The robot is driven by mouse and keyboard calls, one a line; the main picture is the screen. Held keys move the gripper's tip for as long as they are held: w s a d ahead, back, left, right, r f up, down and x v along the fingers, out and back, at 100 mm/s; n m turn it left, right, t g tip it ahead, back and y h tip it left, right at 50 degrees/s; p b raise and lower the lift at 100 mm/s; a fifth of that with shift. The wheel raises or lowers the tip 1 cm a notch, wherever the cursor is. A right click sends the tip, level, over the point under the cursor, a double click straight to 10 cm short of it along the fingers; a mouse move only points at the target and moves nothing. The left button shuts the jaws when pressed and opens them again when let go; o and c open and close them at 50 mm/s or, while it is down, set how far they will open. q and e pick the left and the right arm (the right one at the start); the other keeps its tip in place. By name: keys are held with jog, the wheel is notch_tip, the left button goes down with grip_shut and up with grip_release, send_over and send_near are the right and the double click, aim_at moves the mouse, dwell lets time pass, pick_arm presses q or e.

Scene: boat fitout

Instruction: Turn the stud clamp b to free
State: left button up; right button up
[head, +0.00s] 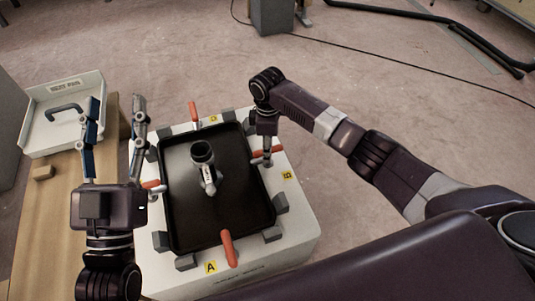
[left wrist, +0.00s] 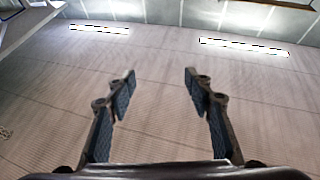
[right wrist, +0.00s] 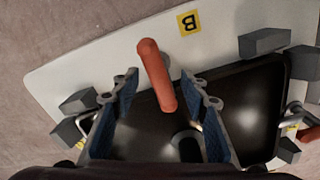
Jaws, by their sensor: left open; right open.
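Stud clamp b has an orange handle (head: 275,151), at the right side of the black tray (head: 178,222) next to the yellow B label (head: 287,175). In the right wrist view its handle (right wrist: 157,75) lies across the tray rim, between the open fingers of my right gripper (right wrist: 160,88). I cannot tell whether either finger touches it. In the head view the right arm partly hides this clamp. My left gripper (head: 115,106) is open and empty, pointing up, left of the fixture.
Other orange-handled clamps stand at the front (head: 229,249), back (head: 193,114) and left of the white fixture (head: 300,235), with grey blocks around the tray. A fitting (head: 203,160) stands in the tray. A white bin (head: 38,138) holding a dark handle sits on the wooden bench (head: 40,215).

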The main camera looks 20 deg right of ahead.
pick_arm(q)
jog(key=s+r+t, duration=0.3)
jog(key=r, duration=0.2)
jog(key=shift+s+a+h+b, duration=0.15)
jog(key=shift+s+h+b, duration=0.15)
jog(key=shift+h+b, duration=0.15)
pick_arm(e)
jog(key=shift+f, duration=1.3)
